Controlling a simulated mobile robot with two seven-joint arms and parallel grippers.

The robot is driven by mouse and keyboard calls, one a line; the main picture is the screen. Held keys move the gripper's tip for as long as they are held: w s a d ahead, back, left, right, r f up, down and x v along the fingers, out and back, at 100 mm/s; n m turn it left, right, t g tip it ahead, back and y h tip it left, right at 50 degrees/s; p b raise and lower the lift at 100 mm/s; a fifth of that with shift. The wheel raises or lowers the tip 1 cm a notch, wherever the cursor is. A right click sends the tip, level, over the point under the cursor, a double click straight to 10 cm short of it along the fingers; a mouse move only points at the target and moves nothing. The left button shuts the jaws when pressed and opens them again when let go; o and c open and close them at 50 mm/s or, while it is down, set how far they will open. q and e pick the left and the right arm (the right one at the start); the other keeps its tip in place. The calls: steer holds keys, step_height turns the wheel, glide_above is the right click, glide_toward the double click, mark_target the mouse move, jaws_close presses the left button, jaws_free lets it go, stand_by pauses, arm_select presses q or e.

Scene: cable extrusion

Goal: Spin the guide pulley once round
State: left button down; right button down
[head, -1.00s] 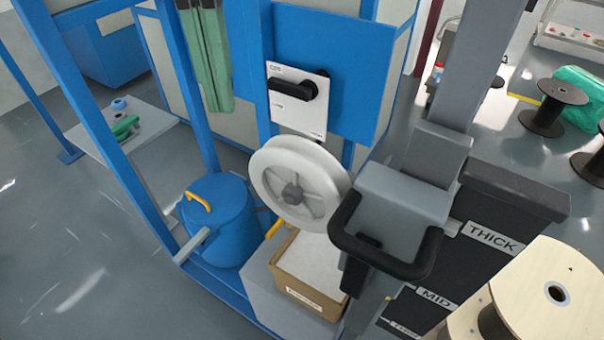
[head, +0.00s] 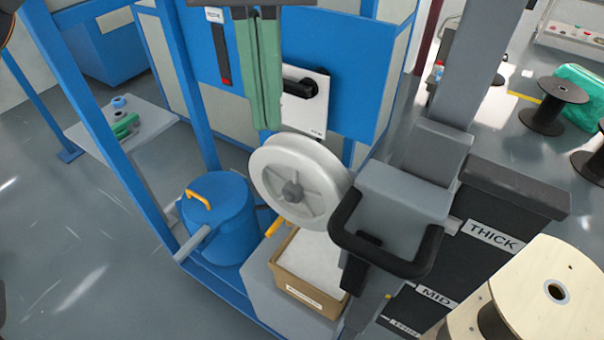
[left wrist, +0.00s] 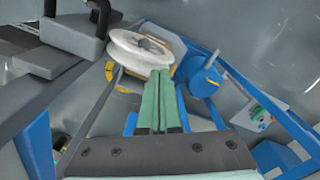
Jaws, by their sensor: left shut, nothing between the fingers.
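The guide pulley (head: 318,193) is a pale spoked wheel with a grey hub, upright in the middle of the head view. It also shows at the top of the left wrist view (left wrist: 130,50). My left gripper (head: 266,127) has long green fingers pointing down, shut together with nothing between them. Its tips are just above the pulley's upper left rim in the head view; I cannot tell whether they touch. In the left wrist view the fingers (left wrist: 160,76) reach toward the pulley's rim. My right gripper is not in view.
A white panel with a black rotary switch (head: 304,103) is behind the fingers. A grey unit with a black handle (head: 385,262) stands close right of the pulley. A blue drum (head: 222,235) is at the left, a cardboard box (head: 308,275) below. Blue frame posts (head: 95,130) stand left.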

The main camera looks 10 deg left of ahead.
arm_select(q)
steer(key=shift+f, duration=0.25)
steer(key=shift+f+b, duration=0.15)
steer(key=shift+b, duration=0.15)
steer(key=a+f+b, duration=0.1)
steer(key=f, duration=0.1)
steer(key=f+b, duration=0.2)
steer(key=f, duration=0.1)
steer(key=w+a+f+b, duration=0.1)
steer(key=f+b, duration=0.1)
steer(key=shift+a+f, duration=0.2)
steer(key=shift+a, duration=0.1)
steer(key=shift+w+a+r+p, duration=0.1)
steer(key=shift+w+a+p, duration=0.1)
steer(key=shift+a+p, duration=0.4)
steer(key=shift+w+a+r+p, duration=0.1)
steer(key=shift+w+a+p, duration=0.1)
steer(key=shift+a+p, duration=0.35)
steer(key=shift+a, duration=0.15)
step_height(320, 180, up, 8)
steer(key=p, duration=0.3)
glide_above(251, 158)
steer(key=w+a, duration=0.3)
steer(key=shift+s+a, duration=0.15)
steer(key=shift+s, duration=0.05)
